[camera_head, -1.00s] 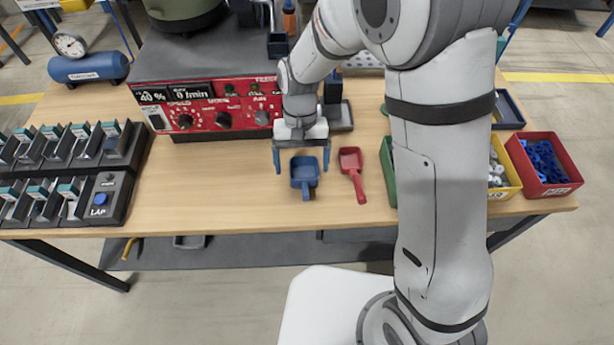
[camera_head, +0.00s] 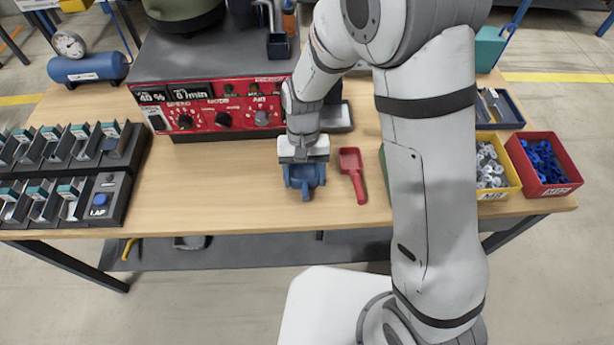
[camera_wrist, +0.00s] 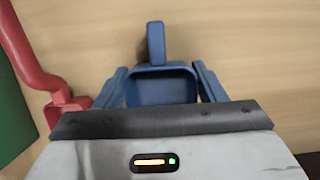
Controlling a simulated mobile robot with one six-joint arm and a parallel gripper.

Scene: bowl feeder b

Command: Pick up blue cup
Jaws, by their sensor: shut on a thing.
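The blue cup (camera_head: 305,178) is a small scoop with a short handle, on the wooden table in front of the red control panel. Its handle points toward the table's front edge. My gripper (camera_head: 304,180) is over it, shut on its two sides. In the wrist view the blue cup (camera_wrist: 162,88) sits between the two blue fingers of my gripper (camera_wrist: 162,90), its handle pointing up in the picture. The near part of the cup is hidden by the gripper body. I cannot tell whether it is lifted off the table.
A red scoop (camera_head: 352,172) lies close on the right; it also shows in the wrist view (camera_wrist: 30,55). Yellow (camera_head: 490,152) and red (camera_head: 545,165) bins stand farther right. A black rack (camera_head: 75,160) stands at the left. The table between rack and cup is clear.

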